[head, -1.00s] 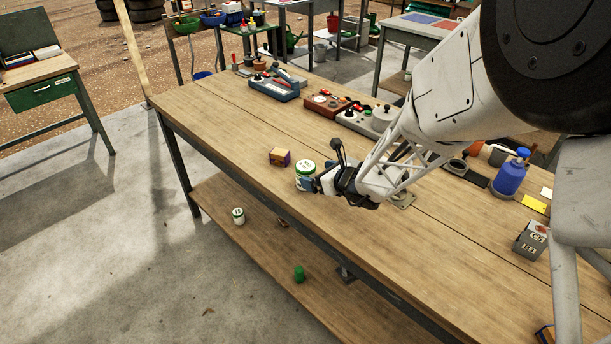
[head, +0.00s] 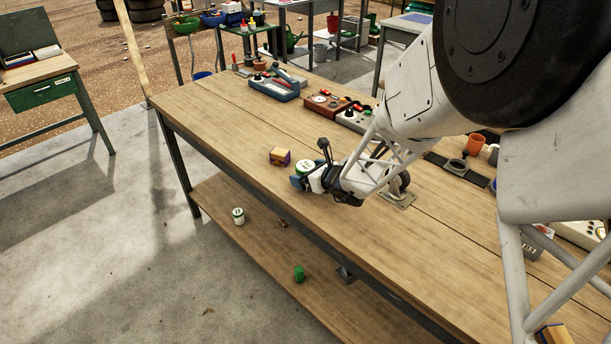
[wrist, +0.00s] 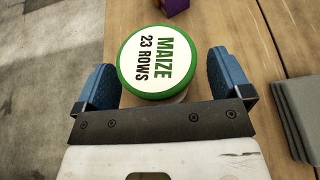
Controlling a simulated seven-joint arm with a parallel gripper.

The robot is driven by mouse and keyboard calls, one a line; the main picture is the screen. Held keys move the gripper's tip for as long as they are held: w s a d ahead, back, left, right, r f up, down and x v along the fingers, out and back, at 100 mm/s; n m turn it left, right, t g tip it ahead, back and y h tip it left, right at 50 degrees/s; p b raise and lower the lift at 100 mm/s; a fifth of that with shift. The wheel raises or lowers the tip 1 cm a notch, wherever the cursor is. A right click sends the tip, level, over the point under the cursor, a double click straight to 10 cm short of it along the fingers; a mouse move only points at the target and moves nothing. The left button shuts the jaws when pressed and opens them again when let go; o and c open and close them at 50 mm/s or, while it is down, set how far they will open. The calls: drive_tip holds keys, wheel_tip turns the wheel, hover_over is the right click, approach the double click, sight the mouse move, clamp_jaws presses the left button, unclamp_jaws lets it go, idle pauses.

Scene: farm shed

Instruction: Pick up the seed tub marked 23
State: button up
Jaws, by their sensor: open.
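The seed tub (wrist: 158,60) has a green-rimmed white lid reading "MAIZE 23 ROWS" in the wrist view. In the head view the tub (head: 305,167) stands on the bench near its front edge, its lower part hidden by my gripper. My gripper (wrist: 160,88) is open, with one blue finger on each side of the tub's near part. Gaps show between the fingers and the lid, and most of the tub lies beyond the fingertips. In the head view my gripper (head: 300,180) is low at the tub's front side.
A small purple and orange box (head: 280,156) stands just left of the tub on the bench (head: 240,135). Another white tub (head: 238,215) and a green object (head: 299,273) are on the lower shelf. Instruments (head: 325,103) stand along the back.

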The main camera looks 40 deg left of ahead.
sight(301, 163)
drive_tip(key=shift+a+f, duration=0.25)
drive_tip(key=shift+a, duration=0.2)
idle(0.3)
drive_tip(key=c, duration=1.1)
drive_tip(key=shift+r, duration=0.15)
drive_tip(key=shift+r, duration=1.4)
drive_tip(key=shift+s+d+r, duration=0.15)
drive_tip(key=shift+d+r, duration=0.05)
drive_tip(key=shift+r, duration=0.1)
drive_tip(key=s+d, duration=0.3)
drive_tip(key=d, duration=0.1)
drive_tip(key=s+d+r, duration=0.1)
drive_tip(key=s+d, duration=0.2)
drive_tip(key=d, duration=0.1)
drive_tip(key=s+d, duration=0.2)
drive_tip(key=d, duration=0.2)
drive_tip(key=shift+s+d+r, duration=0.15)
drive_tip(key=shift+s+d, duration=0.25)
